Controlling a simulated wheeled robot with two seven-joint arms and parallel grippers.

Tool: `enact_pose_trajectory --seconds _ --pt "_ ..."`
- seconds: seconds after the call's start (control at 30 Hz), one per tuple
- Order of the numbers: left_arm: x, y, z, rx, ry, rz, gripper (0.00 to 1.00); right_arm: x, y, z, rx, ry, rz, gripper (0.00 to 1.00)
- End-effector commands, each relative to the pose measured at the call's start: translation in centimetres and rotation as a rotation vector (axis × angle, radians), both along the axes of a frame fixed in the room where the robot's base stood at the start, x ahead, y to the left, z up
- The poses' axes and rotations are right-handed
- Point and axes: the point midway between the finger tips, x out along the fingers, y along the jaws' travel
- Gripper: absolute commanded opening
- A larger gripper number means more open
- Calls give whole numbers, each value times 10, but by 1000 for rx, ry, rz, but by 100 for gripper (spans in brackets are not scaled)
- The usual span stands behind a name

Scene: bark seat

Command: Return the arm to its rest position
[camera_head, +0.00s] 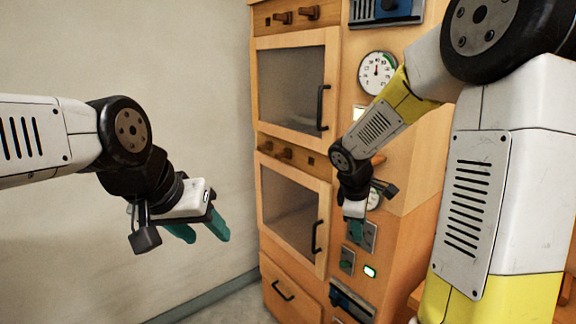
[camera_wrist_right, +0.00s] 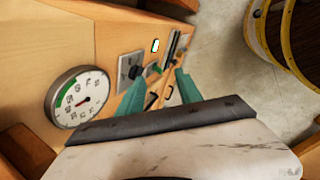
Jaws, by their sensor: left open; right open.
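My left gripper (camera_head: 207,231) hangs at the left of the head view in front of the bare wall, its teal fingers apart and empty. My right arm reaches in from the right side of the head view. Its gripper (camera_head: 354,232) is close to the control panel on the front of the wooden oven cabinet (camera_head: 290,150), and its fingers are mostly hidden there. In the right wrist view the right gripper's two teal fingers (camera_wrist_right: 157,98) are apart with nothing between them.
The cabinet has two glass doors with dark handles (camera_head: 323,108), a round dial (camera_head: 377,73), a lit button (camera_head: 370,271) and a lower drawer (camera_head: 283,290). In the right wrist view a wooden barrel-like object (camera_wrist_right: 300,40) stands at the upper right on the pale floor.

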Motion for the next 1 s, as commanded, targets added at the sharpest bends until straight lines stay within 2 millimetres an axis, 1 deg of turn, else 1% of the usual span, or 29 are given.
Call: enact_pose_trajectory --seconds 0.03,0.07,0.1,0.17,0.2,0.27,0.3,0.4,0.5,0.6,0.7,0.8,1.0 --pt "0 0 0 0 0 0 50 -16 -1 18 60 -36 -81 42" --pt "0 0 0 0 0 0 50 -25 -1 27 100 -52 -134 42" --pt "0 0 0 0 0 0 50 -39 0 38 155 -75 -206 42" --pt "0 0 0 0 0 0 50 -60 2 53 239 -105 -311 42" --pt "0 0 0 0 0 0 50 -74 4 63 296 -124 -379 42" --pt "0 0 0 0 0 0 50 -96 9 76 382 -150 -479 42" --pt "0 0 0 0 0 0 50 -110 12 84 441 -165 -543 42" --pt "0 0 0 0 0 0 50 -142 22 100 582 -195 -689 42" --pt "0 0 0 0 0 0 50 -169 32 110 702 -212 -804 42" --pt "0 0 0 0 0 0 50 -187 40 116 788 -219 -881 42" --pt "0 0 0 0 0 0 50 -197 46 119 840 -220 -926 42" --pt "0 0 0 0 0 0 50 -201 48 120 859 -220 -944 42" --pt "0 0 0 0 0 0 50 -201 48 120 859 -219 -944 42"
